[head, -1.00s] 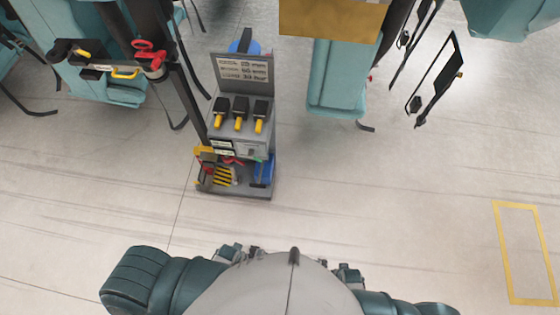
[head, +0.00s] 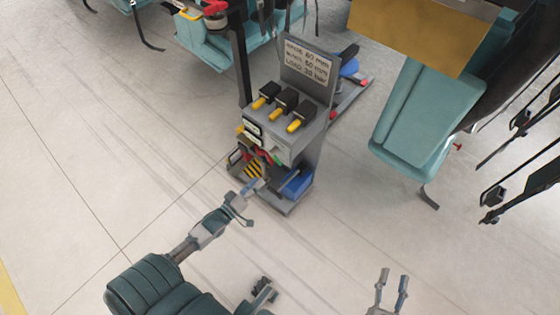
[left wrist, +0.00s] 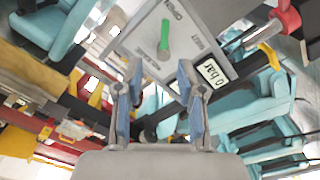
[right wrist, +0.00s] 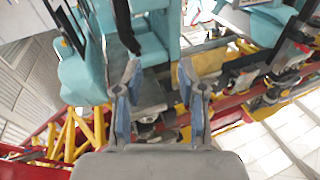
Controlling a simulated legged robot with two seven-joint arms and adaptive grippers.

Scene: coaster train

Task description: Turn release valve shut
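The release valve is a green handle (left wrist: 164,38) on a grey panel (left wrist: 140,42) in the left wrist view. The handle points up in that view, towards the OPEN lettering; SHUT lettering is to its right. My left gripper (head: 257,187) is open and empty at the cart's near lower side. Its fingers (left wrist: 160,82) are apart below the handle, not around it. My right gripper (head: 393,278) is open and empty, over floor at the lower right.
A display reading 0 bar (left wrist: 212,72) is beside the valve panel. Three yellow-tipped black levers (head: 283,103) and a sign (head: 308,70) are on the cart. Teal seats (head: 420,115) stand to the right and behind. Floor in front of the cart is clear.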

